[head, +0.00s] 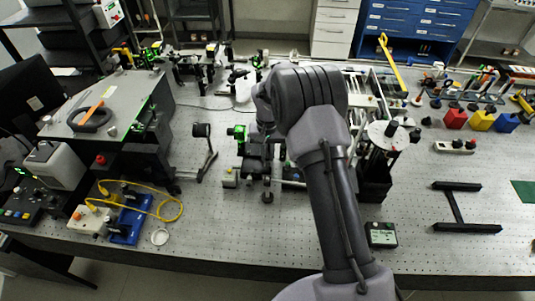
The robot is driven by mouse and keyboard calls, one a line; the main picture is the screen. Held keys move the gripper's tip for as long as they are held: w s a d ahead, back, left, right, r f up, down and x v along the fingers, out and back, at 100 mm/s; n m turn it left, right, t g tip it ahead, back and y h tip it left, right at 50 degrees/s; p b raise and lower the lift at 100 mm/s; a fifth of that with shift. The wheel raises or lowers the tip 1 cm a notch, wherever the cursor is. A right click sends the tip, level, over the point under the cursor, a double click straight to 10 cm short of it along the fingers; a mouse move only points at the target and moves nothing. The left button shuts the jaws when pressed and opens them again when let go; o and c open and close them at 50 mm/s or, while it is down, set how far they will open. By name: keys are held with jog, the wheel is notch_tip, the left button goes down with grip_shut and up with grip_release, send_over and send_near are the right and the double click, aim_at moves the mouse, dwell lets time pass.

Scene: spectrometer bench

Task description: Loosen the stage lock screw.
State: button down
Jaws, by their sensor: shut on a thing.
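The dark stage assembly (254,168) stands on the bench near the middle of the head view, with black knobs and small green-marked parts around it. My arm reaches from the bottom edge over the bench and bends down to the stage. My gripper (266,133) is small and dark at the stage's upper right side. It is shut on the stage lock screw there. The screw itself is hidden by the gripper and the stage, and its turn cannot be made out.
A lens on a stand (203,150) is left of the stage. A small display box (381,234) lies near the front edge. Bare perforated bench (225,235) is free in front of the stage.

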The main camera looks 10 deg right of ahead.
aim_at(267, 157)
jog(key=n, duration=0.5)
jog(key=shift+r, duration=0.1)
jog(key=shift+w+n+p, duration=0.1)
jog(key=shift+n+p, duration=0.4)
jog(key=shift+n, duration=1.8)
jog(key=c, duration=1.4)
grip_release()
notch_tip(267, 157, up, 17)
jog(key=shift+r+p, duration=0.2)
jog(key=shift+p, duration=0.95)
